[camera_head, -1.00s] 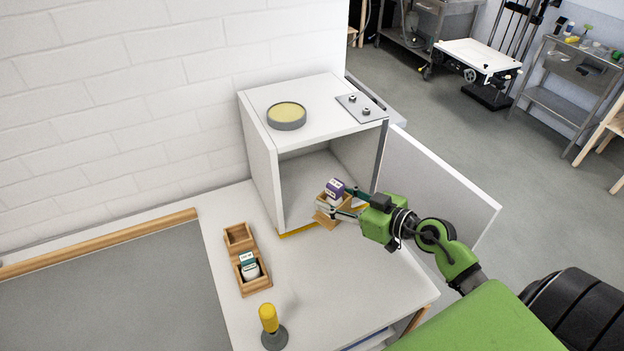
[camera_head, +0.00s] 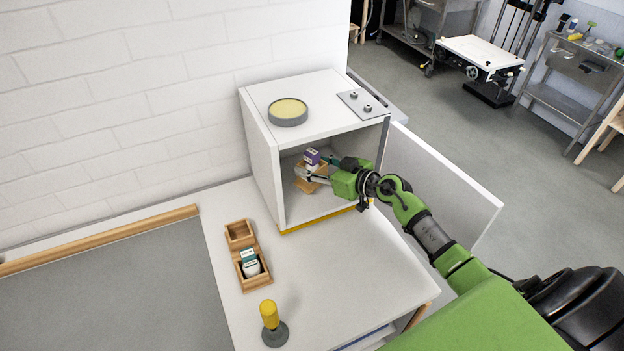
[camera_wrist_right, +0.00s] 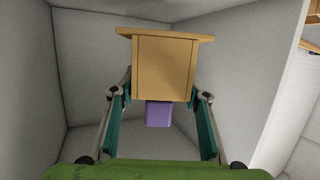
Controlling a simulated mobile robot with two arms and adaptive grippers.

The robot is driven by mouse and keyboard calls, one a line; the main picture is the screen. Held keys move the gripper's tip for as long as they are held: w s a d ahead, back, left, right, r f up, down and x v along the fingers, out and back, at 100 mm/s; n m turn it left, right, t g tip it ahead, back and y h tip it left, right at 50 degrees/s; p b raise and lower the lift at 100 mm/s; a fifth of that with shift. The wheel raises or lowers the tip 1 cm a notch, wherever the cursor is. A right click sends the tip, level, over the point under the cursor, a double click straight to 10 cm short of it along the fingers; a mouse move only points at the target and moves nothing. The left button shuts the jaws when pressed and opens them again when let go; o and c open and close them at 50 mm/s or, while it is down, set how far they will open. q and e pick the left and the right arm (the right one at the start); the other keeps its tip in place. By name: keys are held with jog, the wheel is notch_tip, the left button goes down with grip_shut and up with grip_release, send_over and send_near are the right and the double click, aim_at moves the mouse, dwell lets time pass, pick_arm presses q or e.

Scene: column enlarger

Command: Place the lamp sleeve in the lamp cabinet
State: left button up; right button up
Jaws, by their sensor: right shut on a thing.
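The lamp sleeve (camera_head: 309,184), which I take to be the light wooden holder, carries a small purple and white box (camera_head: 312,157). My right gripper (camera_head: 314,174) is shut on the wooden holder, just inside the open front of the white lamp cabinet (camera_head: 263,172). In the right wrist view the wooden sleeve (camera_wrist_right: 165,68) sits between the two fingers, with the purple box (camera_wrist_right: 159,113) showing below it and cabinet walls around. The sleeve looks tilted in the head view. I cannot tell whether it touches the cabinet floor. My left gripper is out of view.
The cabinet door (camera_head: 440,190) stands open on the right, beside my arm. A yellow strip (camera_head: 318,221) edges the cabinet front. A wooden tray (camera_head: 238,233) with a teal and white box (camera_head: 250,262) and a yellow-handled tool (camera_head: 270,318) stand on the white table (camera_head: 350,270).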

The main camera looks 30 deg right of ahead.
notch_tip(320, 180, down, 5)
jog(key=shift+r+b, duration=0.2)
jog(key=shift+b, duration=0.75)
jog(key=shift+w+f, duration=0.2)
jog(key=shift+w, duration=0.05)
jog(key=o, duration=1.2)
jog(key=shift+f, duration=0.2)
jog(key=shift+r, duration=0.15)
jog(key=v, duration=0.7)
jog(key=shift+s+r, duration=0.1)
jog(key=shift+s, duration=0.25)
